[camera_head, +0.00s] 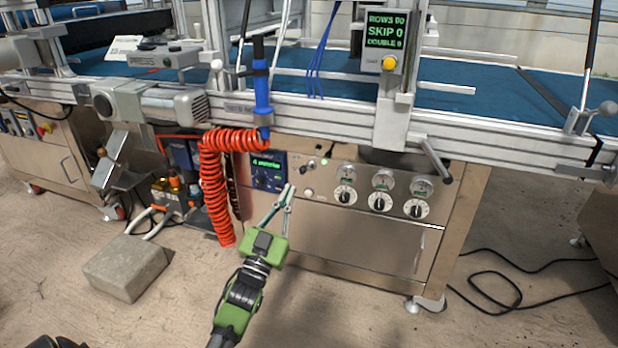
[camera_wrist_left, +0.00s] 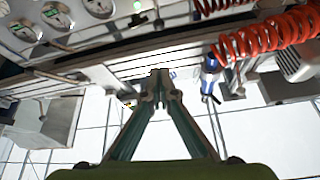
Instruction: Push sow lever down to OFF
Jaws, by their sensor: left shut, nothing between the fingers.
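My left gripper (camera_head: 290,190) is shut and empty, with its fingertips in front of the steel control panel (camera_head: 370,240), just left of the white round button. A small switch (camera_head: 308,166) on the panel, above and right of the fingertips, may be the sow lever; its label and position are too small to read. I see a gap in the picture between the fingertips and this switch. In the left wrist view, the closed fingertips (camera_wrist_left: 160,76) point at the machine, and no lever can be made out there. My right gripper is not in view.
A coiled red hose (camera_head: 213,185) hangs left of the panel. A concrete block (camera_head: 127,266) lies on the floor.

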